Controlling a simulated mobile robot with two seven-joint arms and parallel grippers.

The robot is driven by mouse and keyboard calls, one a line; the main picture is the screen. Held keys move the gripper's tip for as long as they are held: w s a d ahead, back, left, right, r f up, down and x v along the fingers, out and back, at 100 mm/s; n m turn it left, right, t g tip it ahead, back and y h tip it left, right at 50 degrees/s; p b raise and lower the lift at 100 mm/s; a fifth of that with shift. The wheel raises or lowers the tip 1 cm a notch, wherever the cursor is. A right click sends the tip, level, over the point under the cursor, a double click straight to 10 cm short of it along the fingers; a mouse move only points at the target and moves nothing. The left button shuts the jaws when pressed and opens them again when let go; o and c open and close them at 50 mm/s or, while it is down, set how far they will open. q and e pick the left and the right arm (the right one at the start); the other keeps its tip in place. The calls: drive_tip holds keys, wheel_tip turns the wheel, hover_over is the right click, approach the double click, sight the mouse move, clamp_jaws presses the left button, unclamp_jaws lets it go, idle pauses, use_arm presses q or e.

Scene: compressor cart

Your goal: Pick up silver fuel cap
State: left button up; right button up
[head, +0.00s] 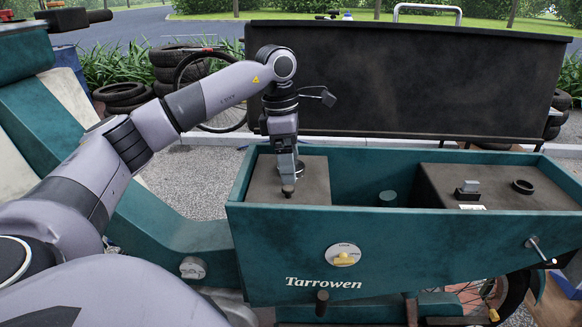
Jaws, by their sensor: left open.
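A round silver-grey cap (193,267) sits on the lower teal body of the cart, left of the teal box; it looks like the fuel cap. My left gripper (288,186) points down over the brown panel (313,175) at the left end of the box. It is seen nearly edge-on and is open. A small dark knob-like shape shows at its tips; I cannot tell if it is part of the gripper or a separate thing. My left gripper is above and to the right of the silver cap, well apart from it. My right gripper is out of view.
The teal box (300,250) has a raised dark lid (400,80) behind it. A dark ring (523,186) and a small grey-topped block (468,190) stand on the right panel.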

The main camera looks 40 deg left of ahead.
use_arm(q)
drive_tip(key=c, duration=1.1)
drive_tip(key=shift+r, duration=0.15)
drive_tip(key=shift+c, duration=0.2)
wheel_tip(320, 180, up, 20)
drive_tip(key=p, duration=0.4)
